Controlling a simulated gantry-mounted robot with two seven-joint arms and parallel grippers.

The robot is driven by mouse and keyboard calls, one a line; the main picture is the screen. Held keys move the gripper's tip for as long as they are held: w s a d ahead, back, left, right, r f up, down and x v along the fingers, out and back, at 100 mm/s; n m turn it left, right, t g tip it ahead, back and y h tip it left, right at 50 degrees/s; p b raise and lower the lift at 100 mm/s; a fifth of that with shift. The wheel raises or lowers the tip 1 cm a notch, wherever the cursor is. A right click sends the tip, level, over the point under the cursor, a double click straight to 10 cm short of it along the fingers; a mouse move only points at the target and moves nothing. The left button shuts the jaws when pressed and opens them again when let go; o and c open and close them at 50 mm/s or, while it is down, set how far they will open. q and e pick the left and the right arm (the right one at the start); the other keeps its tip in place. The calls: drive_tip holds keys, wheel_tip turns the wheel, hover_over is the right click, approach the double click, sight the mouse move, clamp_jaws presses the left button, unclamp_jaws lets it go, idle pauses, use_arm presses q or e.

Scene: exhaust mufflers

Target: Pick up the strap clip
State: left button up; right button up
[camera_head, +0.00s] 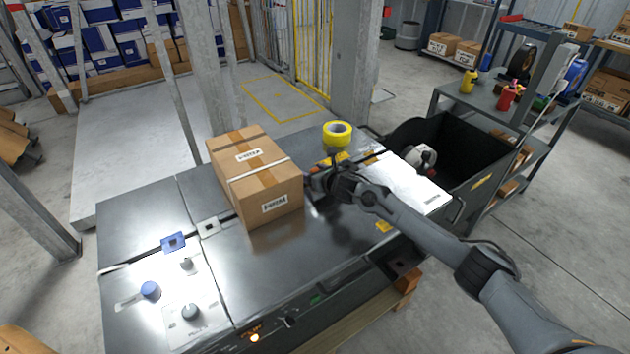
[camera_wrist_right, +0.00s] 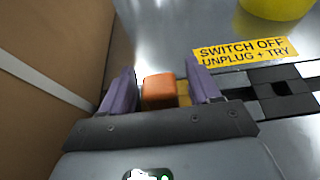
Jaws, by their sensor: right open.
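My right gripper (camera_head: 316,181) is beside the right face of the cardboard box, low over the metal bench top. In the right wrist view my right gripper (camera_wrist_right: 153,84) is open, with its two purple fingers apart. A small orange block (camera_wrist_right: 160,91) shows between the fingers, with a yellow part at its right; I cannot tell whether it is the strap clip or whether the fingers touch it. A small blue clip-like piece (camera_head: 173,242) lies on the bench's left part. My left gripper is not in view.
The taped cardboard box (camera_head: 254,178) stands close to the gripper's left. A yellow tape roll (camera_head: 338,134) is behind it, and a white panel (camera_head: 408,183) is to the right. A black bin (camera_head: 480,150) stands beyond the bench. Knobs (camera_head: 190,312) stick up at the front left.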

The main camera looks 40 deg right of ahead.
drive_tip(key=shift+w+f, duration=0.1)
drive_tip(key=shift+w, duration=0.2)
drive_tip(key=shift+d, duration=0.1)
drive_tip(key=c, duration=1.1)
drive_tip(key=shift+o, duration=0.2)
